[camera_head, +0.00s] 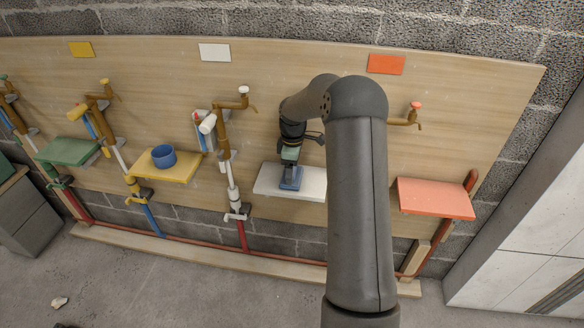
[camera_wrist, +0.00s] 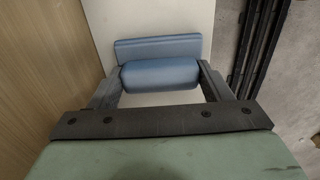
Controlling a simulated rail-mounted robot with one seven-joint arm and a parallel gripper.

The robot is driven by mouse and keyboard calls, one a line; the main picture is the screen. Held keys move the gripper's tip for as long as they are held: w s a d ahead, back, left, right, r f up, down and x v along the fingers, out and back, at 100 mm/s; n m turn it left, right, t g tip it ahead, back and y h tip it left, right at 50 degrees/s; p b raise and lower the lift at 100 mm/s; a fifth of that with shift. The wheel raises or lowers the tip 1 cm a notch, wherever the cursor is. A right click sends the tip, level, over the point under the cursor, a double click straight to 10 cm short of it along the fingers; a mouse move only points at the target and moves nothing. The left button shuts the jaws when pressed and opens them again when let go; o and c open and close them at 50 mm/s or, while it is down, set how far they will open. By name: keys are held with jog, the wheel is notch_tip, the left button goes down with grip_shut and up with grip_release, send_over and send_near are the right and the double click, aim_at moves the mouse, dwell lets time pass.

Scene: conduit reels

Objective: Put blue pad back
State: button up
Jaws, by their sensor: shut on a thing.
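The blue pad (camera_wrist: 158,72) is a blue block with a rounded bar handle and a flatter plate behind it. My gripper (camera_wrist: 160,80) is shut on its bar, with one finger at each end. In the head view the blue pad (camera_head: 291,178) is at the white shelf (camera_head: 311,183), below my gripper (camera_head: 291,165). I cannot tell whether the pad touches the shelf. The white shelf also shows in the wrist view (camera_wrist: 150,16) beneath and behind the pad. My arm hides part of the shelf's right side.
A yellow shelf (camera_head: 182,169) to the left bears a blue cup (camera_head: 163,156). A green shelf (camera_head: 68,151) is farther left and an empty orange shelf (camera_head: 435,198) is to the right. Pipes with a tap (camera_head: 230,150) stand just left of the white shelf.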

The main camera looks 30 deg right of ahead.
jog(key=shift+f, duration=0.2)
jog(key=o, duration=1.2)
notch_tip(320, 180, up, 12)
jog(key=s+a+r+m, duration=0.2)
jog(key=s+a+r, duration=0.2)
jog(key=s+a, duration=0.2)
jog(key=s+a+f+m, duration=0.1)
jog(key=s+a+m, duration=0.2)
jog(key=s, duration=0.6)
jog(key=s+a+f+m, duration=0.1)
jog(key=s+a+m, duration=0.2)
jog(key=s, duration=0.7)
jog(key=s+a+f+m, duration=0.1)
jog(key=s+a+m, duration=0.2)
jog(key=s, duration=0.7)
jog(key=shift+s+a+p, duration=0.2)
jog(key=shift+a+p, duration=0.1)
jog(key=shift+a, duration=0.8)
